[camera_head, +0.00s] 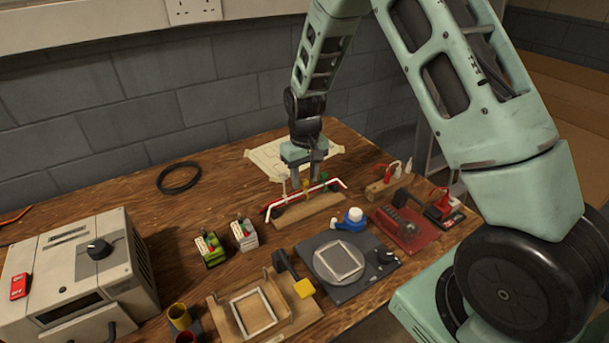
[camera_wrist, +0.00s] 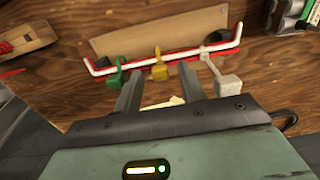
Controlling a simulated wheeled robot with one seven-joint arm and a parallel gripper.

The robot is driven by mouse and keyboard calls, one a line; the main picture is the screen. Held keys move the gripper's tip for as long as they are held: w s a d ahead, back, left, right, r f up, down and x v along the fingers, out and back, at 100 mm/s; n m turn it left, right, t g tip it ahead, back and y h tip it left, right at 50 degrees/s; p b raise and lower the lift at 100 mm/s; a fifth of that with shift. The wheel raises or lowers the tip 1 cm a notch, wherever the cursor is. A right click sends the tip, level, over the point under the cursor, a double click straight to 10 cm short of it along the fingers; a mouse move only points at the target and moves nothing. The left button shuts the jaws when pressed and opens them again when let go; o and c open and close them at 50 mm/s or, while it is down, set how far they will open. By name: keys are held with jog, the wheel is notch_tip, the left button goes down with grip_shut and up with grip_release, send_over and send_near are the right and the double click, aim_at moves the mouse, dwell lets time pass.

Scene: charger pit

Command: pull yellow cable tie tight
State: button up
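The yellow cable tie (camera_wrist: 159,70) sits around a bundle of white and red rods or cables (camera_wrist: 100,68), between a green tie (camera_wrist: 114,75) and a white tie (camera_wrist: 228,84). The bundle runs along a wooden block (camera_wrist: 160,30) and also shows in the head view (camera_head: 330,184). My gripper (camera_head: 307,182) is over the bundle, pointing down. In the wrist view its two fingers (camera_wrist: 160,76) stand apart, with the yellow tie's head in line with the gap between them. The fingers hold nothing that I can see. Whether they touch the bundle is unclear.
A paper sheet (camera_head: 268,158) lies behind the bundle. A blue-and-white bottle (camera_head: 350,220), a dark plate device (camera_head: 325,280) and a red device (camera_head: 405,232) stand in front and right. A black cable coil (camera_head: 179,178) lies left; bare table surrounds it.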

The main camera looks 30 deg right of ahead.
aim_at(305, 180)
grip_shut()
notch_tip(305, 180, up, 5)
jog(key=p, duration=0.3)
jog(key=shift+f, duration=0.15)
grip_release()
notch_tip(305, 180, up, 17)
jog(key=shift+r+b, duration=0.2)
jog(key=shift+b, duration=0.1)
